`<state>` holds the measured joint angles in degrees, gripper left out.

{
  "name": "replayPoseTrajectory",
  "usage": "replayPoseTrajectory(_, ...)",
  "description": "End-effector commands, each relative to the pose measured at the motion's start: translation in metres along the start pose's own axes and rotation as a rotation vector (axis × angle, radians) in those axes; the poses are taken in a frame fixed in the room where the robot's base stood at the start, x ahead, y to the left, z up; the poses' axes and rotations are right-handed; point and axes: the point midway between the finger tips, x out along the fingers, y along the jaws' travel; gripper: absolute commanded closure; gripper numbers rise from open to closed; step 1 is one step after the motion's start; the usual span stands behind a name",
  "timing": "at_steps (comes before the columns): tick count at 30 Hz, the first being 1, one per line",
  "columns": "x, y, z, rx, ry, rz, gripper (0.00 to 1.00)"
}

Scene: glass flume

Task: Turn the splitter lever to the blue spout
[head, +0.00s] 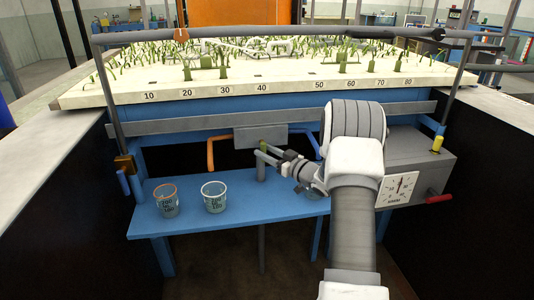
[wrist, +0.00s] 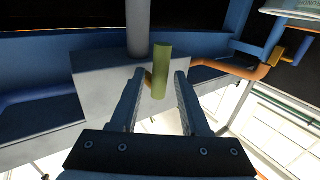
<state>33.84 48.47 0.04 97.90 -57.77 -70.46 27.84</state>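The splitter is a grey box (head: 260,136) under the tray's front edge, with an orange spout (head: 210,153) on the left and a blue spout (head: 313,145) on the right. The wrist view shows them reversed: orange spout (wrist: 235,67) right, blue spout (wrist: 35,98) left. The green lever (wrist: 162,70) stands nearly upright in the wrist view, between the tips of my gripper (wrist: 160,84). Gaps show on both sides, so my gripper is open around it, not clamped. In the head view the lever (head: 263,145) is partly hidden by the fingers of my gripper (head: 262,155).
An orange-rimmed cup (head: 166,199) and a pale-rimmed cup (head: 214,196) stand on the blue shelf (head: 240,216). The planted tray (head: 110,96) is above.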

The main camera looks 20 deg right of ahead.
Motion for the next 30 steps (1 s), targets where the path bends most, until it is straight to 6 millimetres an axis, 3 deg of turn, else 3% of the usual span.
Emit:
replayPoseTrajectory(1,0.000,0.000,0.000,0.000,0.000,0.000,0.65)
replayPoseTrajectory(7,0.000,-0.001,-0.001,0.000,0.002,-0.002,1.00)
replayPoseTrajectory(20,0.001,0.000,-0.006,-0.029,-0.010,-0.002,1.00)
replayPoseTrajectory(30,0.001,0.001,-0.012,-0.202,-0.120,-0.003,1.00)
